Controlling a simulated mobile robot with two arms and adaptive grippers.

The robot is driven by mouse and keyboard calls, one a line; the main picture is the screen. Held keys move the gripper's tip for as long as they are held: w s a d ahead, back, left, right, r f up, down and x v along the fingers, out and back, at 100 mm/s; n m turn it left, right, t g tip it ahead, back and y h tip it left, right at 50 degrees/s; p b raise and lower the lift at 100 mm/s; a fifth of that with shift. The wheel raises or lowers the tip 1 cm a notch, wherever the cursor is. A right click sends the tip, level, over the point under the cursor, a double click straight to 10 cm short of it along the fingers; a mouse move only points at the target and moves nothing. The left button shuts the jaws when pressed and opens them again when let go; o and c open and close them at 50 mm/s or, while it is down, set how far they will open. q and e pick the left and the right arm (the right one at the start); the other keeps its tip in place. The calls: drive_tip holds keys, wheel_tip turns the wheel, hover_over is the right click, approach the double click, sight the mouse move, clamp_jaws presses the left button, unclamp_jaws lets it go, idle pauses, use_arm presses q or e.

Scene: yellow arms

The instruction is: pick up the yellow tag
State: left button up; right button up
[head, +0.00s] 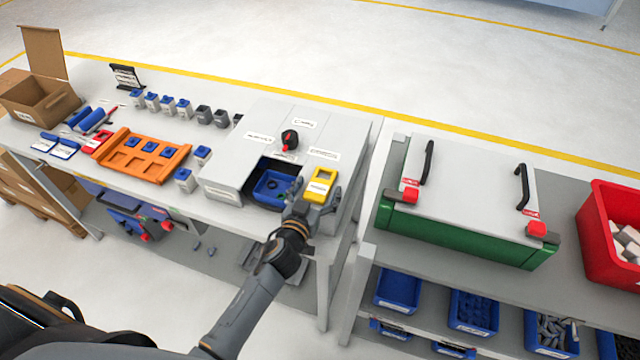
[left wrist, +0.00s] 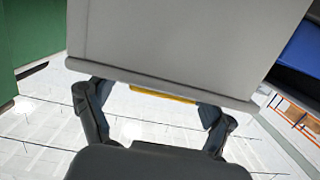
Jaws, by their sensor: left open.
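The yellow tag (head: 324,174), a small yellow piece with a pale label, is at the front right of the grey box-like station on the bench. My left gripper (head: 316,200) is open, its fingers at the near side of the tag and partly hiding its lower part. In the left wrist view the open fingers (left wrist: 153,103) spread to either side of a thin yellow edge of the tag (left wrist: 162,95), most of which is hidden behind a grey panel. I cannot tell whether the fingers touch it. My right gripper is not in view.
A blue bin (head: 270,187) sits in the station's opening, left of my gripper. An orange tray (head: 140,156) lies farther left. A green-fronted case (head: 455,235) stands on the bench to the right.

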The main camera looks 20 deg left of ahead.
use_arm(q)
drive_tip(key=c, duration=1.2)
drive_tip(key=shift+c, duration=0.3)
drive_tip(key=shift+r, duration=0.15)
